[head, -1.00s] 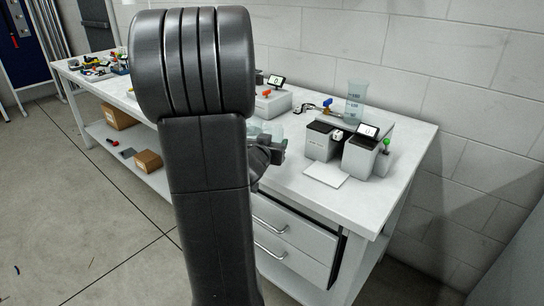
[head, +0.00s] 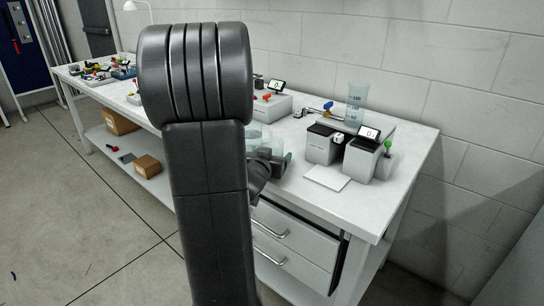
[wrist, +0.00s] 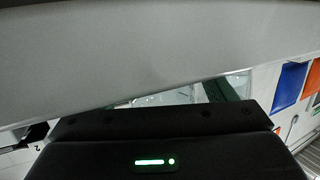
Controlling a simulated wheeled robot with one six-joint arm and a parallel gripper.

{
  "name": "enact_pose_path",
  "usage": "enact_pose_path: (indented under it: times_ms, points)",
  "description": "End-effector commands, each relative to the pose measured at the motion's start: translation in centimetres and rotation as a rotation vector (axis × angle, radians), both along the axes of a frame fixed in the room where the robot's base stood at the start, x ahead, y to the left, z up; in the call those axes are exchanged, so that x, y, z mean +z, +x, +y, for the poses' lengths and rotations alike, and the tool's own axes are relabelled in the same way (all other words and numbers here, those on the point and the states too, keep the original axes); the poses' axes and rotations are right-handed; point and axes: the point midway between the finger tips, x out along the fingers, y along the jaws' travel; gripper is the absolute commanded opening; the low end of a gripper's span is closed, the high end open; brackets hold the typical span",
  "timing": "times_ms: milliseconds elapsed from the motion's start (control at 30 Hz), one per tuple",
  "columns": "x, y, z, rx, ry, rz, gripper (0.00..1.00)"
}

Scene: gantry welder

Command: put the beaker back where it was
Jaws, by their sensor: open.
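A clear glass vessel (head: 262,136), which looks like a beaker, stands on the white bench just right of my arm. My arm hides part of it. My gripper (head: 277,158) is open at the bench's front side, close to this vessel; I cannot tell whether they touch. In the wrist view, clear glass (wrist: 175,96) shows in a narrow gap beyond the black gripper body, beside a dark green finger. A taller clear vessel with graduation marks (head: 356,104) stands upright at the back right of the bench.
Two grey box instruments (head: 362,158) with a white plate (head: 327,177) before them stand on the right. Another instrument with a display (head: 270,105) is behind my arm. Small coloured parts (head: 95,72) lie at the far left. The bench's front right corner (head: 372,226) is bare.

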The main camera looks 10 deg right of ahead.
Motion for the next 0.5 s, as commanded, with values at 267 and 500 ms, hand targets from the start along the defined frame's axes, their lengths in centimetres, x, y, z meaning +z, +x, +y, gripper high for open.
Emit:
enact_pose_path:
  times_ms: [267, 500]
  points:
    - [1.2, -2.8, 1.6, 0.003, 0.001, -0.002, 0.77]
    - [2.3, -7.2, 4.2, 0.004, 0.001, -0.002, 0.77]
